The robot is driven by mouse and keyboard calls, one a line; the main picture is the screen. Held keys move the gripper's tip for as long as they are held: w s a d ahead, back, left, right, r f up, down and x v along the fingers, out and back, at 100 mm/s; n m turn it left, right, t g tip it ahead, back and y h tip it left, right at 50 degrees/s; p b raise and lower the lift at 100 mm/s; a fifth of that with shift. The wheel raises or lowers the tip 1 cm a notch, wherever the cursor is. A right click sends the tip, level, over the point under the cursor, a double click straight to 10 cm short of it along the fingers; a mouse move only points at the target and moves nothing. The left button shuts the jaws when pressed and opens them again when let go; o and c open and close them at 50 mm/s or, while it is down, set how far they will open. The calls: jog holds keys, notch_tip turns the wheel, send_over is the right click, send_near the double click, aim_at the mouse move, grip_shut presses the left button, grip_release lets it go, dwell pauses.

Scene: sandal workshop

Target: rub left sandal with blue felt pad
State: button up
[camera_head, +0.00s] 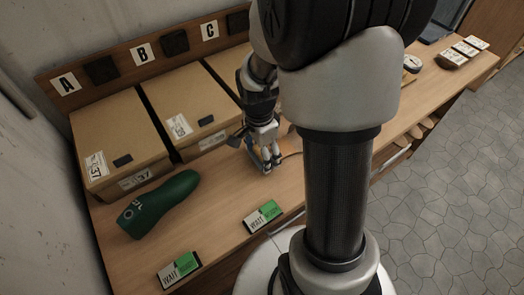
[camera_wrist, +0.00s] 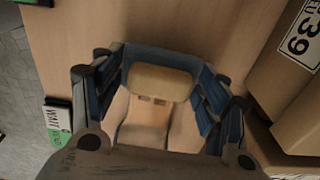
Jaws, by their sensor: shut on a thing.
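My gripper (camera_head: 266,163) is low over the bench near the boxes, its fingers pointing down. In the wrist view, my gripper (camera_wrist: 160,95) is shut on the blue felt pad (camera_wrist: 160,54), which shows a blue edge and blue strips beside the fingers. A tan rounded block (camera_wrist: 160,82) sits between the fingers, in front of the blue. A pale brown surface shows below the block, and I cannot tell what it is. I cannot make out the left sandal clearly; my arm and gripper hide much of that part of the bench.
Cardboard boxes (camera_head: 118,130) line the back under signs A, B and C. A dark green bottle-shaped thing (camera_head: 158,204) lies at the left front. A round dial (camera_head: 412,63) is at the far right.

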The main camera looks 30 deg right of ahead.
jog(key=shift+d, duration=0.15)
jog(key=shift+d+r, duration=0.1)
jog(key=shift+d, duration=0.85)
jog(key=shift+d+f, duration=0.2)
jog(key=shift+d, duration=1.4)
jog(key=shift+d+f, duration=0.15)
jog(key=shift+d, duration=1.45)
jog(key=shift+a, duration=0.15)
jog(key=shift+a+r, duration=0.1)
jog(key=shift+a, duration=2.1)
jog(key=shift+a+r+p, duration=0.15)
jog(key=shift+a, duration=0.85)
jog(key=shift+a+r+p, duration=0.15)
jog(key=shift+a, duration=0.8)
jog(key=shift+d+f, duration=0.15)
jog(key=shift+d, duration=0.95)
jog(key=shift+d+f, duration=0.15)
jog(key=shift+d, duration=3.1)
